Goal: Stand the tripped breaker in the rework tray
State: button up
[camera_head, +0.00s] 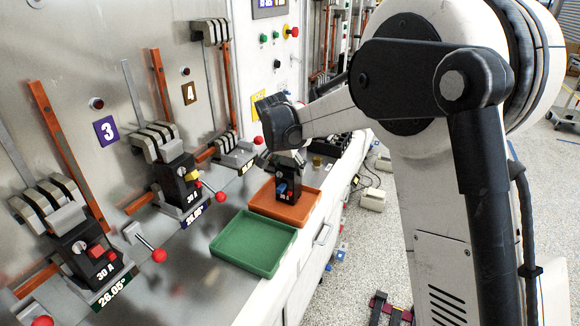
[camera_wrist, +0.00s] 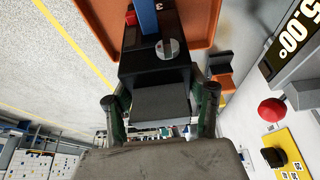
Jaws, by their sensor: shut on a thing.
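My gripper (camera_head: 288,160) is shut on a black breaker with a blue toggle (camera_head: 288,194). The breaker is upright over the orange tray (camera_head: 314,199), with its lower end within the tray's outline; I cannot tell whether it touches the floor. In the wrist view the breaker (camera_wrist: 155,65) sits between the two fingers of my gripper (camera_wrist: 160,106), with the orange tray (camera_wrist: 95,15) beyond it. An empty green tray (camera_head: 255,243) is beside the orange one. Which tray is for rework is not readable.
A black breaker with a red toggle (camera_head: 88,250) and one with a yellow toggle (camera_head: 180,187) stand at the bench stations on the left. Red-knobbed levers (camera_head: 157,255) stick out near them. A red button (camera_wrist: 271,110) and yellow-plated knob (camera_wrist: 276,157) are at the right in the wrist view.

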jog(key=shift+f, duration=0.15)
jog(key=o, duration=1.7)
notch_tip(320, 180, up, 12)
jog(key=f+b, duration=0.1)
send_over(284, 184)
jog(key=shift+r, duration=0.25)
